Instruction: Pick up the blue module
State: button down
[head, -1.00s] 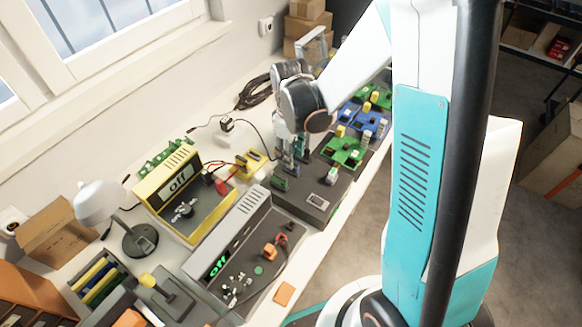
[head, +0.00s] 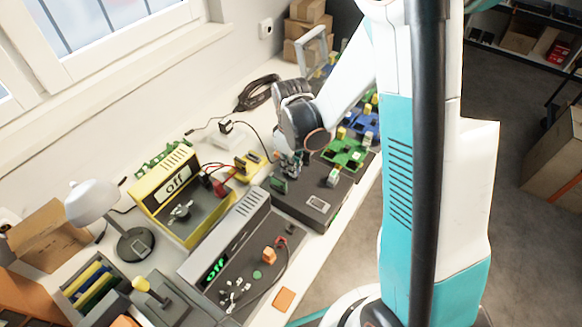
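A blue module (head: 366,124) with small yellow and pale blocks on it sits among green boards at the far right of the bench, partly covered by my arm. My gripper (head: 291,166) points down over the back left part of a dark grey box (head: 316,202), left of the blue module and apart from it. Its fingers are small and partly hidden by my wrist, so I cannot tell whether they are open or shut, or whether they touch the box or a small part on it.
A green board (head: 346,153) lies between the box and the blue module. A yellow power unit (head: 166,193), a grey unit (head: 226,262) and a lamp (head: 92,203) stand to the left. Cartons (head: 303,42) are stacked behind. Open floor lies right of the bench.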

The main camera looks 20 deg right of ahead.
jog(key=shift+r, duration=0.15)
notch_tip(320, 180, up, 20)
jog(key=p, duration=0.7)
jog(key=shift+f, duration=0.2)
